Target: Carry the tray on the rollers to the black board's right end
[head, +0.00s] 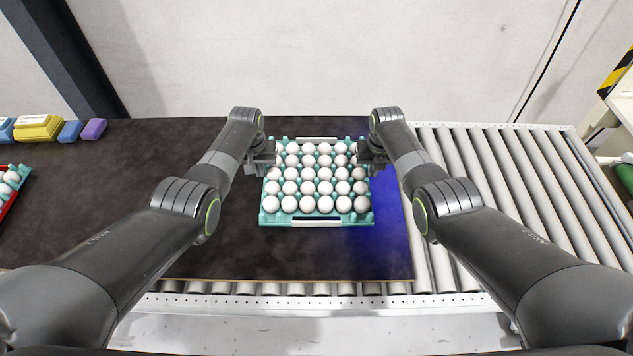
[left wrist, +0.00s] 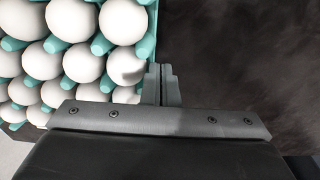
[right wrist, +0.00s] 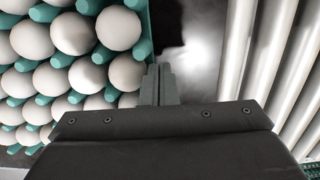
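A teal tray (head: 317,221) full of white eggs is over the right part of the black board (head: 130,215). I cannot tell whether it rests on the board or is held just above it. My left gripper (head: 268,158) is at its left side, and my right gripper (head: 368,160) is at its right side. In the left wrist view the fingers (left wrist: 161,85) are together at the tray's edge (left wrist: 152,35). In the right wrist view the fingers (right wrist: 158,85) are likewise together at the tray's edge (right wrist: 145,20). Both seem shut on it; their tips are partly hidden.
A blue glow (head: 393,220) lies on the board beside the tray's right side. Bare rollers (head: 490,180) run to the right of the board. A red tray (head: 12,205) with eggs is at the far left. Yellow, blue and purple blocks (head: 38,128) line the back left.

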